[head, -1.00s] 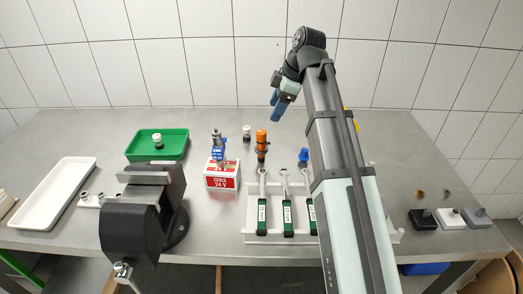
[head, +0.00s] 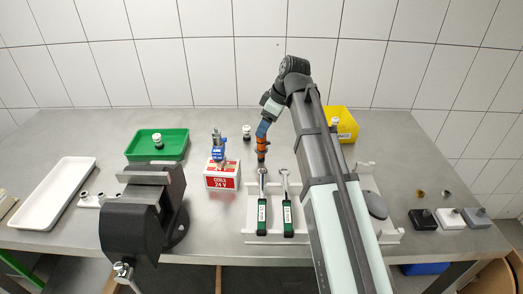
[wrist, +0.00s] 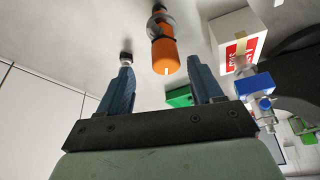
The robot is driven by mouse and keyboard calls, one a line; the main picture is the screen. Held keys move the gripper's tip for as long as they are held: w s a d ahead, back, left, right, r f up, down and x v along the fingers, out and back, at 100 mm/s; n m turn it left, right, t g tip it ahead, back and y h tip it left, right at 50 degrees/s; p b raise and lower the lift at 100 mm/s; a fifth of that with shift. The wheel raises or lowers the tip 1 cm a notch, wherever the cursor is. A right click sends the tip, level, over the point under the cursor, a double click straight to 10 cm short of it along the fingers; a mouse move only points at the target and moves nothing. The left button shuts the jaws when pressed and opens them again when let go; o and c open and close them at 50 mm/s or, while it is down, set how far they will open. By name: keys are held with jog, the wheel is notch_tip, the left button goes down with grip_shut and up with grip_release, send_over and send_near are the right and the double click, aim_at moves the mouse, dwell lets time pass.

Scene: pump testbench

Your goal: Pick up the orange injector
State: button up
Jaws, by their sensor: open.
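The orange injector (head: 261,146) stands upright on the bench behind the wrenches, its upper part partly covered by my gripper (head: 262,130). In the wrist view the orange injector (wrist: 163,52) has a dark collar and lies between and beyond the fingertips, nearer the middle than either finger. My gripper (wrist: 163,82) is open and empty, with a gap on both sides of the injector. I cannot tell from the head view whether a finger touches it.
A white-capped part (head: 247,132) is behind. Green-handled wrenches (head: 262,216) lie in front. A green tray (head: 174,155), black vise (head: 135,222) and yellow bin (head: 349,125) surround this area.

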send_over(262, 151)
jog(key=w, duration=0.1)
jog(key=shift+w+a+f, duration=0.1)
jog(key=shift+f, duration=1)
jog(key=shift+w+a+f, duration=0.1)
jog(key=shift+f, duration=1)
jog(key=shift+w+a+f, duration=0.15)
jog(key=shift+a+f, duration=0.05)
jog(key=shift+f, duration=0.45)
jog(key=shift+c, duration=0.4)
grip_shut()
